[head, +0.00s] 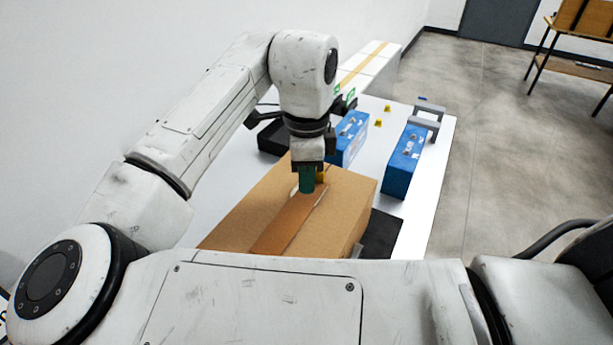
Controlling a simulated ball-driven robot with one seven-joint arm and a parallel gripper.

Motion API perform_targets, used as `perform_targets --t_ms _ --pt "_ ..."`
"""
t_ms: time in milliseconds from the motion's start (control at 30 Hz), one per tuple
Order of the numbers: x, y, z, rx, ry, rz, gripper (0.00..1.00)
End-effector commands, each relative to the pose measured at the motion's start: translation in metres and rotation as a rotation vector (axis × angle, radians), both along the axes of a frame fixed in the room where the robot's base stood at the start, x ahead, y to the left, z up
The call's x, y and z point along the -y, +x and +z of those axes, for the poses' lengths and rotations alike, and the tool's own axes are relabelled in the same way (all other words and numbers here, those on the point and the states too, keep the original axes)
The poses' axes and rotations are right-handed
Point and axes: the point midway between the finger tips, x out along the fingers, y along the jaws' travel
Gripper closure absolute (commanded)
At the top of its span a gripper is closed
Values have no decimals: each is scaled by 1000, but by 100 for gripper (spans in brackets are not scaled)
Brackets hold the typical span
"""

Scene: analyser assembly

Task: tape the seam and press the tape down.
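A brown cardboard box (340,205) stands closed on the white table. A darker brown tape strip (283,228) runs along its top from the near edge toward my gripper. A paler edge shows beside the strip. My gripper (307,168) points down over the far part of the box top. It is shut on a green tool (307,182), whose lower end is at the far end of the strip. I cannot tell whether the tool touches the box. The fingers are small and dark here, and the far end of the seam is hidden behind them.
Two blue cases (404,162) (350,138) stand beyond the box, near a grey frame (432,112) and small yellow pieces (378,123). A dark mat (382,236) lies right of the box.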

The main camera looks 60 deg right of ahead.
Motion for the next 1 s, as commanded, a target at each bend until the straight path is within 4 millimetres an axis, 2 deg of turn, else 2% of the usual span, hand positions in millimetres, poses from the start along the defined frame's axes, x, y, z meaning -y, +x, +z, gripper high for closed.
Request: perform_targets --t_ms 1000 --pt "0 0 -9 0 0 0 100"
